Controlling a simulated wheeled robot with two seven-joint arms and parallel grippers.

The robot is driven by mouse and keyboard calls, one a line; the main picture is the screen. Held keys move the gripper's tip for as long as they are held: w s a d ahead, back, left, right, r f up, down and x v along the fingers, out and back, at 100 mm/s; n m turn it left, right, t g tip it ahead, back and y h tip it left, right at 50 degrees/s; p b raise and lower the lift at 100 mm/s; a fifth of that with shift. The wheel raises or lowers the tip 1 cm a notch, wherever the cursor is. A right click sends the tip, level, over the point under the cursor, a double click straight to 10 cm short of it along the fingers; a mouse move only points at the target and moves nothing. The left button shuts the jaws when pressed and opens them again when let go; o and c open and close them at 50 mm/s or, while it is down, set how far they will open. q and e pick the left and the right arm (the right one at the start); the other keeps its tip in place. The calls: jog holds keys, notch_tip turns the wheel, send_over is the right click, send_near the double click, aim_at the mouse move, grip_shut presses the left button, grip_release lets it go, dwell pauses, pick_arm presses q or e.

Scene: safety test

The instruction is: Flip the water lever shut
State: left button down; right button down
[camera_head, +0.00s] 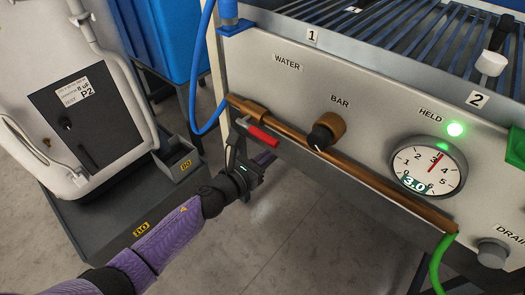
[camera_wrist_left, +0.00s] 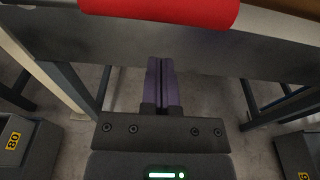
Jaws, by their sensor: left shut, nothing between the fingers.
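The water lever (camera_head: 262,134) has a red handle on the copper pipe, below the WATER label. In the head view it slants down to the right, nearly along the pipe. In the left wrist view the red handle (camera_wrist_left: 160,10) lies across the top edge. My left gripper (camera_head: 267,157) is just below the lever, its purple fingers partly hidden at the panel's lower edge. In the left wrist view the fingers (camera_wrist_left: 162,68) are together, empty, with a visible gap between their tips and the red handle. My right gripper is not in view.
The copper pipe (camera_head: 370,182) runs along the panel past a black BAR knob (camera_head: 321,137). The gauge (camera_head: 428,167) reads 3.0, and the HELD light (camera_head: 455,129) glows green. A blue hose (camera_head: 204,65) hangs left. A grey base (camera_head: 112,225) stands at left. Floor below is clear.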

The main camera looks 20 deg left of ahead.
pick_arm(q)
jog(key=r, duration=0.2)
jog(key=s+r+p, duration=0.1)
jog(key=r, duration=0.1)
jog(key=shift+a+p, duration=0.2)
jog(key=shift+p, duration=0.1)
jog(key=shift+r+n, duration=0.2)
jog(key=shift+n, duration=0.1)
